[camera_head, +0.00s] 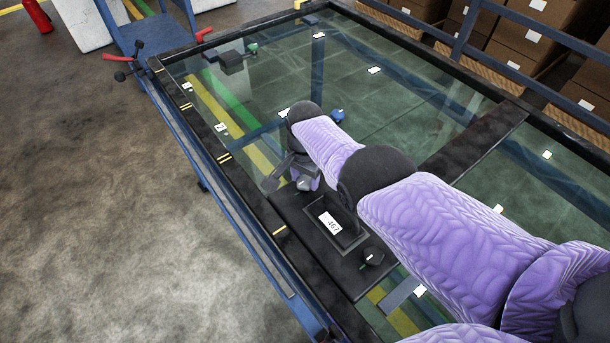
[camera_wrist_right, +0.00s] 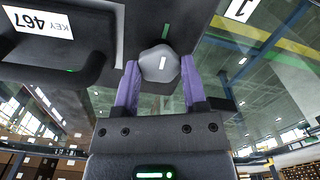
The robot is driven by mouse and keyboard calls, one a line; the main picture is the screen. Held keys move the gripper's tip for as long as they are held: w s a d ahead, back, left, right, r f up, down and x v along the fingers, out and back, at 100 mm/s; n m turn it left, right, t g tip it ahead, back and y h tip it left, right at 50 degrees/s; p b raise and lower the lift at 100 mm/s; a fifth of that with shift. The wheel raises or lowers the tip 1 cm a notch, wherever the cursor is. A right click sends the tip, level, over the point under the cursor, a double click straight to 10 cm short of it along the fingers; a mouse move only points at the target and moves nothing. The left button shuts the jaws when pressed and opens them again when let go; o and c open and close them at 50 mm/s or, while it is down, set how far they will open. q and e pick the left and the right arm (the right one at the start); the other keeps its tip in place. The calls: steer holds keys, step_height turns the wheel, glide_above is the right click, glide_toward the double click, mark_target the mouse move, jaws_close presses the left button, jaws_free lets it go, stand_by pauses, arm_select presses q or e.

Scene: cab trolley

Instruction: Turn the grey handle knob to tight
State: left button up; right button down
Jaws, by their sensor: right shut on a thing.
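The grey handle knob (camera_wrist_right: 160,63) is a faceted knob with a short white line on its face. It sits on a dark panel, and a green mark (camera_wrist_right: 166,24) lies just beyond it. In the wrist view the white line points roughly towards that mark. My right gripper (camera_wrist_right: 158,80) has its purple fingers on both sides of the knob and is shut on it. In the head view the knob (camera_head: 304,185) shows beside my right gripper (camera_head: 290,178), which my purple-sleeved arm partly hides. My left gripper is out of view.
A recessed tray with a label (camera_head: 329,222) reading 467 lies beside the knob. A dark knob (camera_head: 373,256) with a white mark is nearer the front edge. A dark-framed glass panel (camera_head: 420,95) surrounds these. A red-handled lever (camera_head: 118,57) stands at the far left corner.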

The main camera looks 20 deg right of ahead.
mark_target(305, 180)
steer(key=shift+w+r+m, duration=0.1)
steer(key=shift+m, duration=0.3)
steer(key=shift+c, duration=0.7)
jaws_free()
step_height(305, 180, up, 10)
steer(key=p, duration=0.8)
